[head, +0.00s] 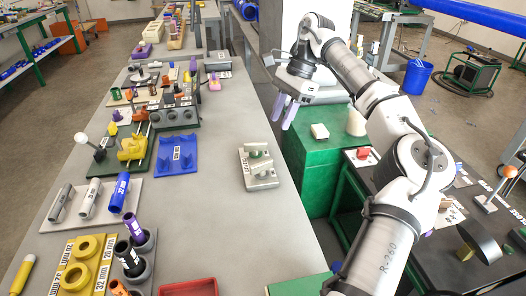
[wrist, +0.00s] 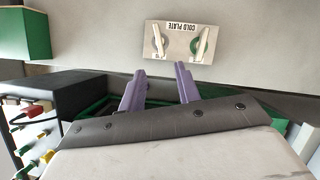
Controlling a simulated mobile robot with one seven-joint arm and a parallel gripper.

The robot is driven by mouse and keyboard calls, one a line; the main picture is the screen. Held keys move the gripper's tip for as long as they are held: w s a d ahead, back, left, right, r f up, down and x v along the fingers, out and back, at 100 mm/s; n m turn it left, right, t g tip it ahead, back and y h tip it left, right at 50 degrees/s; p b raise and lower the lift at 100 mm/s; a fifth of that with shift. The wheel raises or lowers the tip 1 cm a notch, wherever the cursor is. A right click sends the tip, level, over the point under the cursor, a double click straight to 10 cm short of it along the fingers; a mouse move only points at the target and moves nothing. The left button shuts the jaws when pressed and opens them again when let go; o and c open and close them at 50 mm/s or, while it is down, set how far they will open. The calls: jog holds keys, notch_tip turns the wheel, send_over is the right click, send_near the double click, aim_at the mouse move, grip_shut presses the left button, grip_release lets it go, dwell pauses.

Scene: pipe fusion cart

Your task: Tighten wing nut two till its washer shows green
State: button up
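The cold plate (head: 246,170) is a pale block on the grey bench, left of and below my gripper in the head view. In the wrist view the cold plate (wrist: 180,57) lies beyond my fingertips, its label readable. Two pale wing nuts stand on it. The left wing nut (wrist: 158,40) has a greyish washer; the right wing nut (wrist: 201,43) has a green ring (wrist: 194,46) around its base. I see no numbers telling which is two. My gripper (head: 283,113) has two purple fingers, apart and empty; they also show in the wrist view (wrist: 160,72), not touching the plate.
A blue tray (head: 178,168) lies left of the plate, and pipe pieces and fixtures crowd the bench's left side. A green cabinet (head: 318,160) with a small pale block stands right of the bench edge. Bare bench (head: 215,225) surrounds the plate's near side.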

aim_at(263, 162)
jog(key=p+x, duration=0.2)
jog(key=x, duration=1.1)
jog(key=shift+s+a+f, duration=0.15)
jog(key=shift+s+a, duration=0.05)
jog(key=shift+a, duration=0.05)
jog(key=shift+c, duration=0.2)
grip_shut()
jog(key=shift+f, duration=0.1)
